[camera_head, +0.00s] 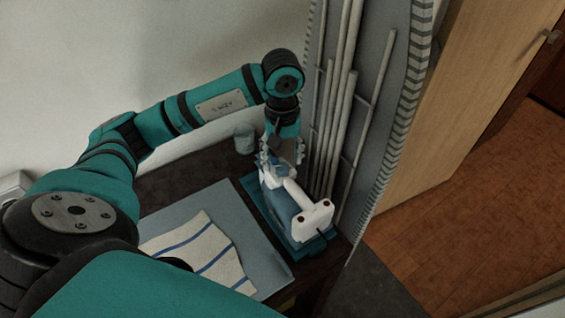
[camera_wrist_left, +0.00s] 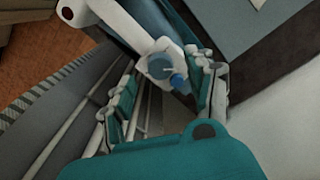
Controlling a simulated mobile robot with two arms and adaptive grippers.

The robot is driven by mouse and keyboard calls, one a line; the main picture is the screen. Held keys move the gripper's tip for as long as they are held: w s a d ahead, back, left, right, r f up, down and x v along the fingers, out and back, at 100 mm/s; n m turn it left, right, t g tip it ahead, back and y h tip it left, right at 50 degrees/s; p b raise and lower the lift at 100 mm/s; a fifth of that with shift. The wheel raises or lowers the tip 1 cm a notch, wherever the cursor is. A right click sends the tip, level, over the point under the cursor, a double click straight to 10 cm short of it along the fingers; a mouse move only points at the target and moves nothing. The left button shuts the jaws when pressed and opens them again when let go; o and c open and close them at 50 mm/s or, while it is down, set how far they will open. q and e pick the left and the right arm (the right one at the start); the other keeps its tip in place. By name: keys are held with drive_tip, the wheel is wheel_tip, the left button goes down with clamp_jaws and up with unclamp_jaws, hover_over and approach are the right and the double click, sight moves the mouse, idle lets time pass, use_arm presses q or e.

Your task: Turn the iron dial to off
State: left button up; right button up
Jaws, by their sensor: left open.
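The white and blue iron (camera_head: 290,203) lies on a teal rest (camera_head: 303,250) at the right end of the dark table. It also shows at the top of the left wrist view (camera_wrist_left: 145,22). Its blue dial (camera_wrist_left: 160,67) sits on the white body, between the fingers of my left gripper (camera_wrist_left: 163,85). The left gripper (camera_head: 282,158) is open, with its fingers on either side of the dial end. I cannot tell whether a finger touches the dial. My right gripper is not in view.
A striped cloth (camera_head: 203,248) lies on a grey-blue board (camera_head: 225,217) left of the iron. A small grey-green cup (camera_head: 244,139) stands behind. Pale vertical rods (camera_head: 340,110) and a grey panel (camera_head: 385,60) stand close on the right. A wooden door (camera_head: 460,90) is beyond.

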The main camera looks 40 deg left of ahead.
sight(283, 167)
use_arm(q)
drive_tip(key=shift+f, duration=1.6)
drive_tip(key=c, duration=1.1)
